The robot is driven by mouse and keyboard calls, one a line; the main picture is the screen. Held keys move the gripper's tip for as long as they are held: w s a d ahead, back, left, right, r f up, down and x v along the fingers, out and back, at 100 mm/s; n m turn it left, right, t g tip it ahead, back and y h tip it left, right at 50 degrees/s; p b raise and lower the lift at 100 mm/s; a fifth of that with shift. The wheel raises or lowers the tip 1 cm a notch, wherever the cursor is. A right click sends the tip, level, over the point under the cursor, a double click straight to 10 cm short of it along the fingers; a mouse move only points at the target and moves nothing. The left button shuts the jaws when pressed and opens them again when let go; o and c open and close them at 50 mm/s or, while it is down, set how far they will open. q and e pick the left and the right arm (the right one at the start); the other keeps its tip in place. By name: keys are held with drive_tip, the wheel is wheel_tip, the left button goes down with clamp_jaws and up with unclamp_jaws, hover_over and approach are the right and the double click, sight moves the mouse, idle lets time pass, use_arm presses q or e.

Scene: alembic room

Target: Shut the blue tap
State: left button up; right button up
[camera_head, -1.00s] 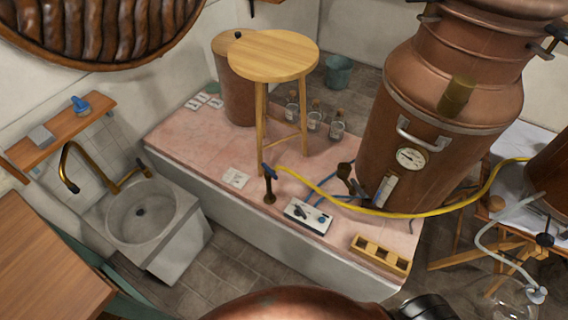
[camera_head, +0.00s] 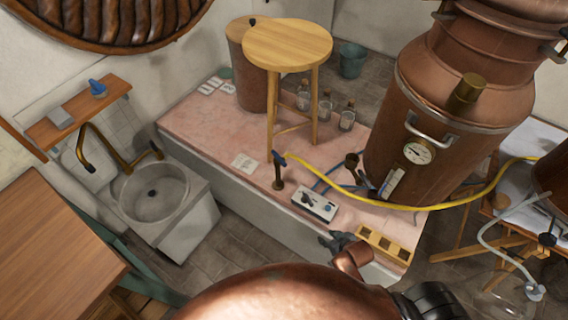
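My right gripper (camera_head: 333,240) is small and dark, low in the view at the platform's front edge. It is to the right of the tap, nearer to me and clearly apart from it. Its fingers are too small and dark to tell open from shut. My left gripper is not in view.
A control box (camera_head: 314,204) and a wooden rack (camera_head: 384,245) sit near my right gripper. A wooden stool (camera_head: 287,45) stands behind the tap, and a large copper still (camera_head: 438,115) stands to the right. A stone sink (camera_head: 153,193) is at left.

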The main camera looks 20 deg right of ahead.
drive_tip(key=w+a+r+t, duration=0.1)
drive_tip(key=w+a+r, duration=0.15)
drive_tip(key=r, duration=0.45)
drive_tip(key=n+t+y, duration=0.3)
drive_tip(key=t+y, duration=0.1)
drive_tip(key=t, duration=0.5)
approach(284, 162)
drive_tip(key=w+f, duration=0.1)
drive_tip(key=w, duration=0.2)
drive_tip(key=x, duration=0.3)
drive_tip(key=a+x, duration=0.1)
drive_tip(key=x, duration=0.3)
drive_tip(key=shift+s, duration=0.1)
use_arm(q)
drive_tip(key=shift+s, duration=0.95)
use_arm(e)
drive_tip(key=shift+c, duration=0.6)
clamp_jaws()
